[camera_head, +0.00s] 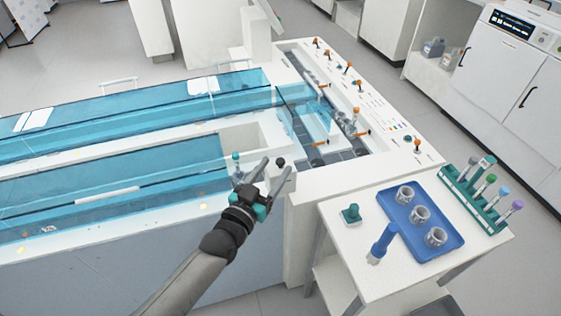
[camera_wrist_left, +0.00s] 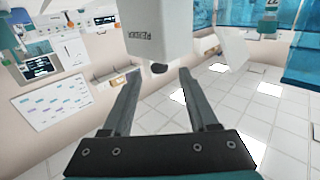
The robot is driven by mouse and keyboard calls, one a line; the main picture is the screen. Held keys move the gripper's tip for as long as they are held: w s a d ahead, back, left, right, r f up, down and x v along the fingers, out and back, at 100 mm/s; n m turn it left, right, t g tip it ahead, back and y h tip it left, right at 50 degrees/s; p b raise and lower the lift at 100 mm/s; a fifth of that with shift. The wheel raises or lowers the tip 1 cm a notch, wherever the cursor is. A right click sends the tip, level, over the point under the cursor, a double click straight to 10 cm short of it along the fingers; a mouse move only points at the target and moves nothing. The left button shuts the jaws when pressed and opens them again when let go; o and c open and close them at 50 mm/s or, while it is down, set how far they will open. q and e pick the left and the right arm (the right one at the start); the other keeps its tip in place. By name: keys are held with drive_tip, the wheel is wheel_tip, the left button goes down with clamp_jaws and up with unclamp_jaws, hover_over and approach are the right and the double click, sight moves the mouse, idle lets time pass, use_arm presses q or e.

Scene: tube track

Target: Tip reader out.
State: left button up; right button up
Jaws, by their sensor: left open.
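In the left wrist view a white block (camera_wrist_left: 158,30) with dark lettering hangs into the picture from the top; it looks like the reader, though the lettering is hard to read. A dark round knob (camera_wrist_left: 160,68) sits on its near end. My left gripper (camera_head: 278,165) is open and empty, and its two fingers point at the block with the knob between their lines. In the head view a dark knob (camera_head: 280,162) shows between the fingertips, at the end of the blue-covered track. The gripper hides most of what is under it. My right gripper is not in view.
Clear blue covers (camera_head: 110,190) run along the track on the left. A white side table (camera_head: 340,235) at the lower right carries a blue tray (camera_head: 448,238) with three cups, and a teal rack (camera_head: 470,195) of coloured-top tubes. Orange-topped levers (camera_head: 346,70) line the track's far side.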

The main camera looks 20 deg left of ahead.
sight(279, 163)
use_arm(q)
drive_tip(key=shift+w+d+b, duration=0.15)
drive_tip(key=shift+w+d, duration=0.05)
drive_tip(key=shift+w, duration=0.75)
drive_tip(key=shift+w+d+b, duration=0.15)
drive_tip(key=shift+w+d, duration=0.05)
drive_tip(key=shift+w, duration=0.75)
clamp_jaws()
